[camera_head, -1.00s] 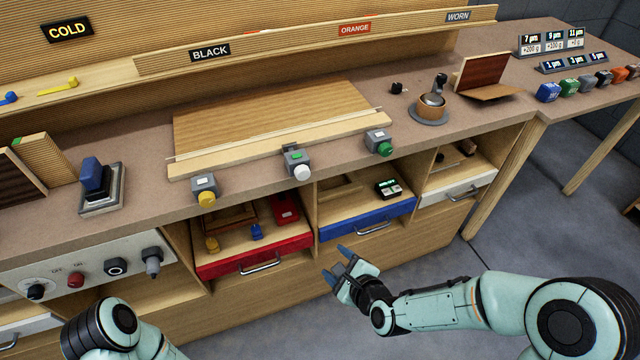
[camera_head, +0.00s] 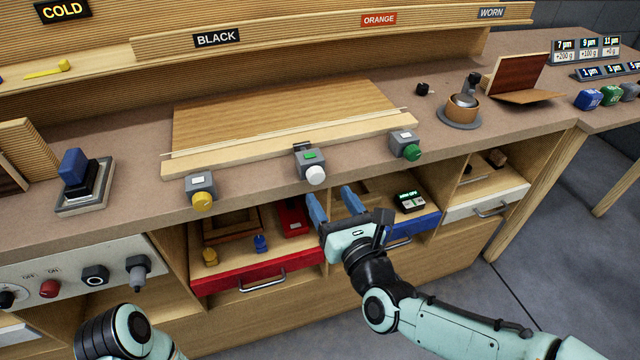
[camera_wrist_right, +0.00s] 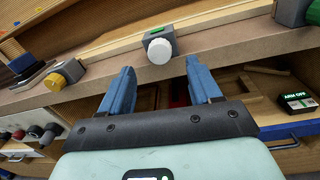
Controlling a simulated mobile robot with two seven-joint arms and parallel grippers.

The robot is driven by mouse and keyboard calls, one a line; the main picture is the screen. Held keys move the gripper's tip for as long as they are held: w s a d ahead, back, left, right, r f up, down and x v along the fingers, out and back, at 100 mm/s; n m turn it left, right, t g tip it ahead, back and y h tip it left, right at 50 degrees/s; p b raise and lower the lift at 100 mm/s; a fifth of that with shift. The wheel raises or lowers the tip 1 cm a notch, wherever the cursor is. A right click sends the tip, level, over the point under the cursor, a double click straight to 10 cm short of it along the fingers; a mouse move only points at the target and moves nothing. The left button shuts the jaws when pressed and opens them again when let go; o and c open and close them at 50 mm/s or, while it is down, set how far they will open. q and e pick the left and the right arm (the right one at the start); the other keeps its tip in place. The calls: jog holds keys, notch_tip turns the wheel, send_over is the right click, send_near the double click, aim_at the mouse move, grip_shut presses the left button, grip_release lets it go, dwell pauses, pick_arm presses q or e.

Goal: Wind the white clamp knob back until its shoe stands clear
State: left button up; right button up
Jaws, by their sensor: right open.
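The white clamp knob (camera_head: 316,175) sits on the front of a grey clamp block (camera_head: 309,160) with a green label, at the middle of the bench's front edge. It also shows in the right wrist view (camera_wrist_right: 160,51), just beyond and between my fingertips. Its shoe cannot be made out clearly. My right gripper (camera_head: 331,197) is open and empty, its two blue fingers pointing up at the knob from just below and in front, apart from it. My left arm (camera_head: 125,335) shows at the bottom left; its gripper is out of view.
A yellow-knobbed clamp (camera_head: 202,199) stands to the left and a green-knobbed clamp (camera_head: 410,150) to the right, along the wooden edge strip. Below are an open red drawer (camera_head: 255,272) and a blue drawer (camera_head: 425,226). The space before the white knob is free.

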aim_at(318, 178)
jog(key=x, duration=0.4)
jog(key=shift+w+a, duration=0.1)
jog(key=shift+w, duration=0.15)
jog(key=shift+x, duration=0.8)
pick_arm(q)
jog(key=shift+s+a+f+g, duration=0.1)
jog(key=shift+s+f+g, duration=0.2)
jog(key=shift+s+f, duration=0.35)
jog(key=shift+r, duration=0.1)
pick_arm(e)
jog(key=c, duration=1)
jog(key=shift+c, duration=0.2)
pick_arm(q)
jog(key=shift+s, duration=0.1)
